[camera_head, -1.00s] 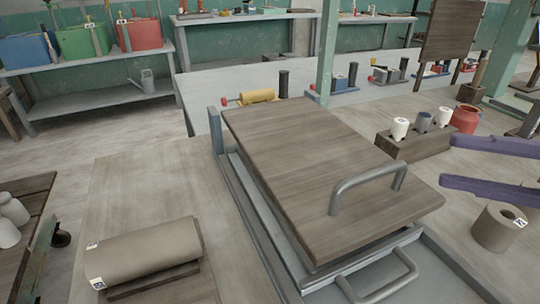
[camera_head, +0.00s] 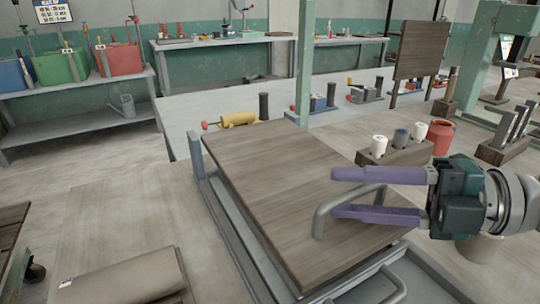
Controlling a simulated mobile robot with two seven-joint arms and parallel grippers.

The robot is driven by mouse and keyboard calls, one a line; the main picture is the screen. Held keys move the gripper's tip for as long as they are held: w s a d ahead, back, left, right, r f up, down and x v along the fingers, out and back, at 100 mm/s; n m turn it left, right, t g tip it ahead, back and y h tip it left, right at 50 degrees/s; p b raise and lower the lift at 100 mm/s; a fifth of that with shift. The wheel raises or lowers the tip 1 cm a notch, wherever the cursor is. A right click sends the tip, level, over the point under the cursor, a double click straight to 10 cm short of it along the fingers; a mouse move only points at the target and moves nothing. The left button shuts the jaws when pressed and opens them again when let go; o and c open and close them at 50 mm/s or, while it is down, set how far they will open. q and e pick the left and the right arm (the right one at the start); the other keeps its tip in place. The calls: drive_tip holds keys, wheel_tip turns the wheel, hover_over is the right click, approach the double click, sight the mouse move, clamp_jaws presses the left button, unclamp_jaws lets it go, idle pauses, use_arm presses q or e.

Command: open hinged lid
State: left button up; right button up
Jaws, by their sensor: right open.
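The wooden lid (camera_head: 275,185) lies over a grey metal frame (camera_head: 236,226), its near edge slightly raised above the frame. A grey bar handle (camera_head: 319,218) stands up from the lid's right part. A second, lower handle (camera_head: 384,285) sits on the frame's near side. My right gripper (camera_head: 338,193) comes in from the right with purple fingers apart. Its fingers are at the upper handle, one overlapping it in the view; I cannot tell whether they touch it. My left gripper is not in view.
A wooden block with white and grey cylinders (camera_head: 410,155) and a red jar (camera_head: 442,138) stand behind my right gripper. A green post (camera_head: 306,60) rises behind the lid.

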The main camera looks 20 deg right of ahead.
drive_tip(key=shift+c, duration=0.4)
clamp_jaws()
idle(0.9)
